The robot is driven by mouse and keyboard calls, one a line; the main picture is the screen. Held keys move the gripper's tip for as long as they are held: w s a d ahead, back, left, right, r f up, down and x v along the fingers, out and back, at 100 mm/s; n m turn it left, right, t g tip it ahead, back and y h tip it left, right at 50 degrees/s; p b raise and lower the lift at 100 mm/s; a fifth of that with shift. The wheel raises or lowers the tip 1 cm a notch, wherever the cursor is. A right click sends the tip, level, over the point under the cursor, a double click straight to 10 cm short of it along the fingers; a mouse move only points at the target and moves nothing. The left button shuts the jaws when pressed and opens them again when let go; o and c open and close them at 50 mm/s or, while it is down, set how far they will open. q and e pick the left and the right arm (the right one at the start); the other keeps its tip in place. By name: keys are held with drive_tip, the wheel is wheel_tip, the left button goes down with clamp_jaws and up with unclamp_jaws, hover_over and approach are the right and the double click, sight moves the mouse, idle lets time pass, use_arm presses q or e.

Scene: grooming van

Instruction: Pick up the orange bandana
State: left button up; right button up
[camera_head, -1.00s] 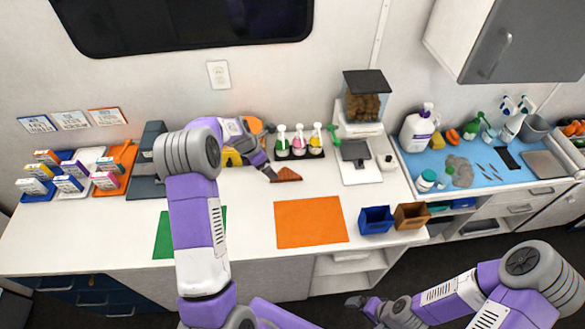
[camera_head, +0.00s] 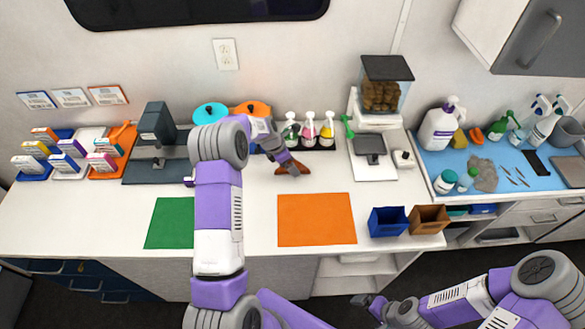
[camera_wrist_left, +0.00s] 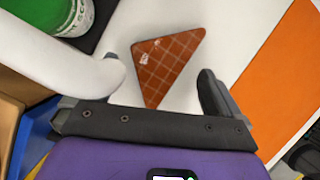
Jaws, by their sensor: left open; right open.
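The orange bandana (camera_head: 294,170) is a small triangle lying flat on the white counter. In the left wrist view the bandana (camera_wrist_left: 166,66) shows a pale checked line pattern. My left gripper (camera_head: 289,167) is over the bandana and partly hides it in the head view. In the wrist view the left gripper (camera_wrist_left: 160,76) is open, with one finger on each side of the bandana and nothing held. My right gripper (camera_head: 369,304) is low at the bottom of the head view, away from the counter, open and empty.
An orange mat (camera_head: 316,220) and a green mat (camera_head: 171,223) lie in front. Several spray bottles stand in a dark rack (camera_head: 321,146) behind the bandana. A scale (camera_head: 374,160) is to the right, with blue (camera_head: 388,222) and brown (camera_head: 428,220) bins nearer the front edge.

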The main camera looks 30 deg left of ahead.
use_arm(q)
drive_tip(key=shift+x, duration=0.9)
drive_tip(key=shift+s+f, duration=0.1)
drive_tip(key=c, duration=1)
